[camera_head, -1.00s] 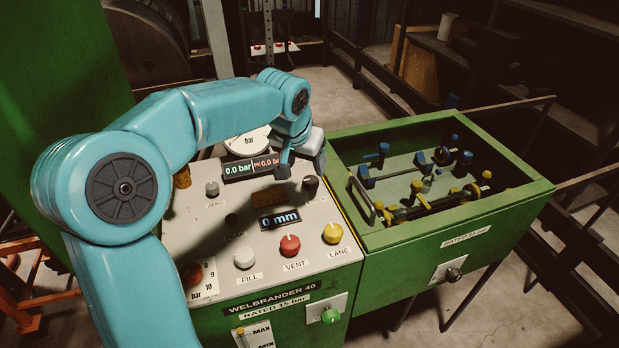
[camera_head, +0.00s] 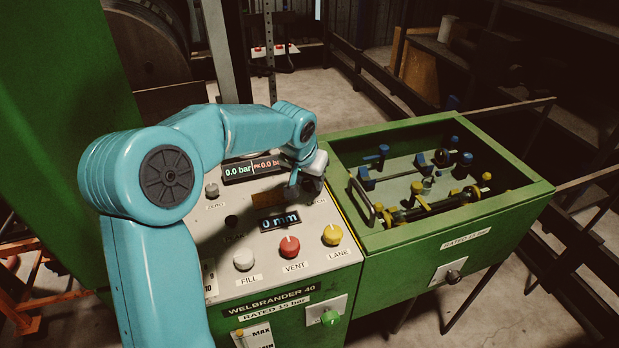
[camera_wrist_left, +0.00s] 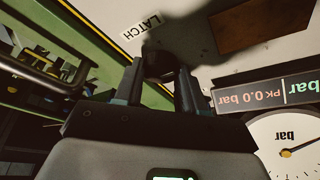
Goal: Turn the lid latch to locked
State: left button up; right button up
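The dark latch knob (camera_wrist_left: 160,66) is on the sloped control panel beside its LATCH label (camera_wrist_left: 142,26), which reads upside down in the left wrist view. My left gripper (camera_wrist_left: 159,80) is over the knob, with a finger on each side and the fingers apart. I cannot tell whether either finger touches the knob. In the head view my left gripper (camera_head: 303,188) hides most of the knob and its label. The knob's pointing direction is hidden. My right gripper is in neither view.
The green box (camera_head: 400,237) to the right holds hose fittings and has a metal handle (camera_head: 362,202). On the panel are a display (camera_head: 279,221), a white FILL knob (camera_head: 243,259), a red VENT knob (camera_head: 290,246) and a yellow LANE knob (camera_head: 332,234). A gauge (camera_wrist_left: 285,150) stands near the gripper.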

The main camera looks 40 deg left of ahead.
pick_arm(q)
jog(key=shift+m, duration=0.3)
jog(key=o, duration=1)
jog(key=shift+o, duration=0.2)
jog(key=shift+r, duration=0.1)
jog(key=v, duration=1.6)
jog(key=shift+a+r+p, duration=0.15)
jog(key=shift+a+p, duration=0.05)
jog(key=shift+p, duration=0.25)
